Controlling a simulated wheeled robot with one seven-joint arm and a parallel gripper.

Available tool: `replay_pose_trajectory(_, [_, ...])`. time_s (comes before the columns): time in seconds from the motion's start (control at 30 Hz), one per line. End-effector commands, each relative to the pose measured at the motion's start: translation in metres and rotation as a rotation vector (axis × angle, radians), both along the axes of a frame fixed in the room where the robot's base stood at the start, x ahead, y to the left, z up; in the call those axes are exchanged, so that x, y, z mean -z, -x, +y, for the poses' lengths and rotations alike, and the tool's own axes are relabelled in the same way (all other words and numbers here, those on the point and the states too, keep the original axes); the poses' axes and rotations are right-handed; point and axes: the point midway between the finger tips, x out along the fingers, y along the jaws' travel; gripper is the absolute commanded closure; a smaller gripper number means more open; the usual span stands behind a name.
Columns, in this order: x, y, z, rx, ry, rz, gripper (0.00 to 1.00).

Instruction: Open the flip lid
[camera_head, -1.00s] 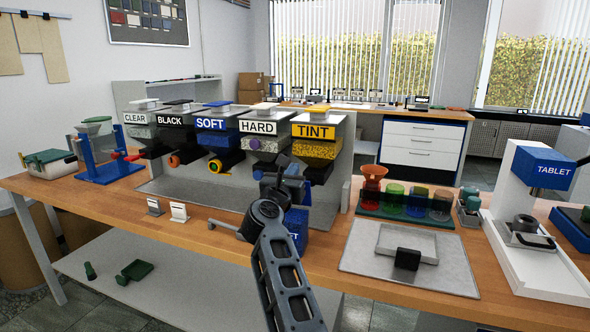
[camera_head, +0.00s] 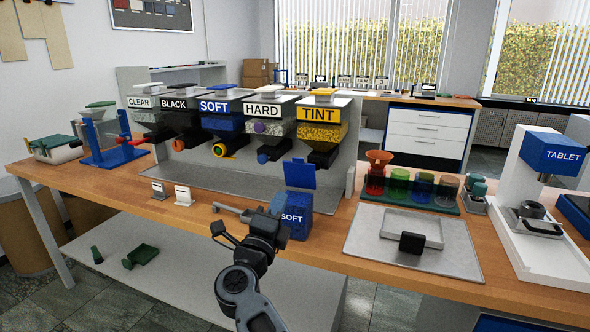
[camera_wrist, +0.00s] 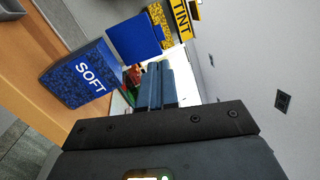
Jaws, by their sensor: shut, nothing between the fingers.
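The flip lid (camera_head: 300,173) is a flat blue panel. It stands raised at the back of a speckled blue box labelled SOFT (camera_head: 301,228) on the wooden bench. In the wrist view the lid (camera_wrist: 134,39) is tilted up away from the box (camera_wrist: 78,74), beside the fingers. My gripper (camera_head: 278,204) is in front of the box, partly covering its left side. Its two fingers (camera_wrist: 159,84) are together with nothing between them, and appear apart from the lid. The box's inside cannot be seen.
Labelled hoppers, including TINT (camera_head: 318,115), hang behind the box. A grey handle-like piece (camera_head: 229,210) is left of my gripper. Two small label stands (camera_head: 183,195) are further left. A tray on a grey mat (camera_head: 375,245) and coloured jars (camera_head: 398,182) are to the right.

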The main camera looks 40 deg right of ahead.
Motion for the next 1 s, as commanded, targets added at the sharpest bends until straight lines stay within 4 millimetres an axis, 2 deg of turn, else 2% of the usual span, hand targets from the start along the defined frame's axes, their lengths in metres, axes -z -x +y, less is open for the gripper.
replay_pose_trajectory(0.17, [0.005, 0.006, 0.008, 0.042, 0.114, 0.121, 1.0])
replay_pose_trajectory(0.33, [0.0, 0.0, -0.002, 0.049, 0.123, 0.131, 1.0])
replay_pose_trajectory(0.8, [-0.026, -0.047, -0.072, 0.049, 0.12, 0.129, 1.0])
replay_pose_trajectory(1.0, [-0.033, -0.062, -0.093, 0.048, 0.121, 0.131, 1.0])
